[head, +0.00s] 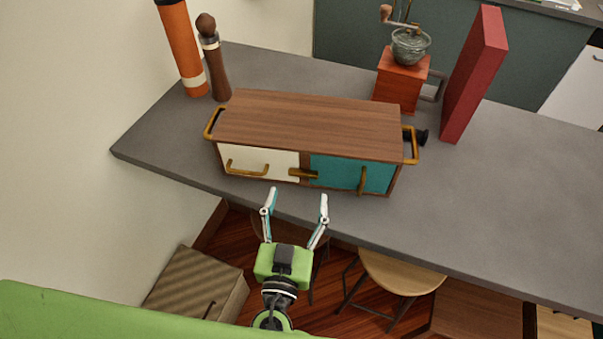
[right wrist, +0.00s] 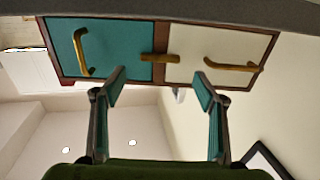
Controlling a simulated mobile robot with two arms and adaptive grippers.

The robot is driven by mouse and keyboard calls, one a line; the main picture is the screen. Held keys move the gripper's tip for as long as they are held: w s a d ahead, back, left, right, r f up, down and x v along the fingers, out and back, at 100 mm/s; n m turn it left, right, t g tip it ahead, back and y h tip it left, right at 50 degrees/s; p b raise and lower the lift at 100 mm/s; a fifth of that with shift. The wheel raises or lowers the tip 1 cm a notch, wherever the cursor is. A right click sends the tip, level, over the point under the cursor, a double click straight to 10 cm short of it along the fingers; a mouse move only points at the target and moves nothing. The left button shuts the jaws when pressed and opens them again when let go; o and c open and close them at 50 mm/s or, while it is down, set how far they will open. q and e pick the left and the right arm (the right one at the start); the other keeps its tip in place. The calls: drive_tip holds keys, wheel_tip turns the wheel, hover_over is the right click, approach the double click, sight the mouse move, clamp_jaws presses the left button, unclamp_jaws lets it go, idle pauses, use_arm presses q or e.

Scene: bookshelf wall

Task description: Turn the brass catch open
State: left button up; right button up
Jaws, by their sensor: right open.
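A wooden cabinet (head: 310,120) stands on the grey counter, with a white front (head: 255,160) on the left and a teal front (head: 335,172) on the right. The brass catch (head: 303,173) lies horizontally across the strip between them. In the right wrist view, which is upside down, the catch (right wrist: 160,58) is also level, between the teal and white fronts. My right gripper (head: 297,195) is open and empty, in front of the cabinet. In the right wrist view the catch shows between its spread fingers (right wrist: 159,76), apart from them. My left gripper is not in view.
The white front has a horizontal brass handle (head: 246,170); the teal front has an upright one (head: 363,180). An orange cylinder (head: 182,48) and a pepper mill (head: 213,60) stand behind left. A coffee grinder (head: 402,80) and red book (head: 474,75) stand behind right. Stools are below.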

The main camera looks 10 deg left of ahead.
sight(302, 176)
drive_tip(key=w+p, duration=0.1)
drive_tip(key=w, duration=0.3)
drive_tip(key=shift+w+d+r, duration=0.1)
drive_tip(key=shift+w, duration=0.15)
drive_tip(key=shift+w+p, duration=0.4)
drive_tip(key=shift+w, duration=0.2)
drive_tip(key=c, duration=1.1)
